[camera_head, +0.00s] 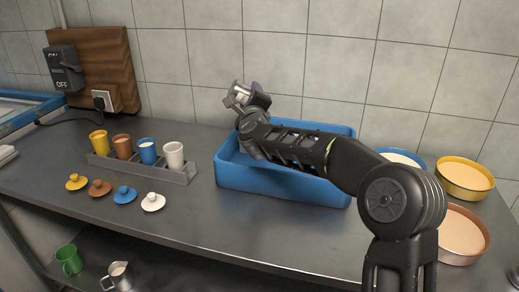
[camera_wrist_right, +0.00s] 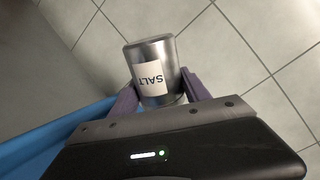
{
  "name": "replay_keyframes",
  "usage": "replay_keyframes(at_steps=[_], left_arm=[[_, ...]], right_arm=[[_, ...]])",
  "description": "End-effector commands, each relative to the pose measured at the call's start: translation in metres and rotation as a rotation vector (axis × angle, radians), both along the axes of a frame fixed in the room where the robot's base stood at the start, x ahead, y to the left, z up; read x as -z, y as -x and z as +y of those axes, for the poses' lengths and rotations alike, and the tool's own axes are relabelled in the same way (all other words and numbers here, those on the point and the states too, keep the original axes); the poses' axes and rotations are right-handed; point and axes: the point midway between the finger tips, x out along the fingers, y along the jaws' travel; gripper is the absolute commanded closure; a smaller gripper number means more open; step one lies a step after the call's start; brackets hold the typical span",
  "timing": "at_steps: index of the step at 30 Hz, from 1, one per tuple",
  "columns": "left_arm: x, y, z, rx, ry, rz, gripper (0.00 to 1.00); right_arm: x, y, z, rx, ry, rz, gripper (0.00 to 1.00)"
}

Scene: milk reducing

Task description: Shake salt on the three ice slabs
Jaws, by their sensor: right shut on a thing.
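My right gripper (camera_head: 246,97) is raised above the back left part of the blue bin (camera_head: 285,184). It is shut on a metal salt shaker (camera_head: 237,90), which looks tilted in the head view. In the right wrist view the shaker (camera_wrist_right: 152,58) shows its white SALT label upside down, between the two purple fingers of the gripper (camera_wrist_right: 160,95). The inside of the bin is mostly hidden by my right arm, and I cannot see the ice slabs. My left gripper is not in view.
A grey rack (camera_head: 150,172) with several coloured cups stands left of the bin, with several coloured lids in front. Round pans (camera_head: 463,178) stand at the right. A wooden board (camera_head: 97,65) and switch box (camera_head: 65,68) are at the back left. The counter's front middle is clear.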

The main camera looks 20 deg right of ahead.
Motion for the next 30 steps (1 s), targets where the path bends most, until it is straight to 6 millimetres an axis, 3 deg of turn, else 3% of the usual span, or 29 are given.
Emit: replay_keyframes(at_steps=[11, 21, 30], left_arm=[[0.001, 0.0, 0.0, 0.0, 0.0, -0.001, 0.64], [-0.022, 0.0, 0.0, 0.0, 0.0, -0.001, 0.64], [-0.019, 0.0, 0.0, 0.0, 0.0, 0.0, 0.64]], right_arm=[[-0.002, 0.0, 0.0, 0.001, 0.0, -0.003, 0.97], [-0.036, 0.0, 0.0, 0.001, 0.0, -0.003, 0.97], [-0.033, 0.0, 0.0, 0.0, 0.0, -0.002, 0.97]])
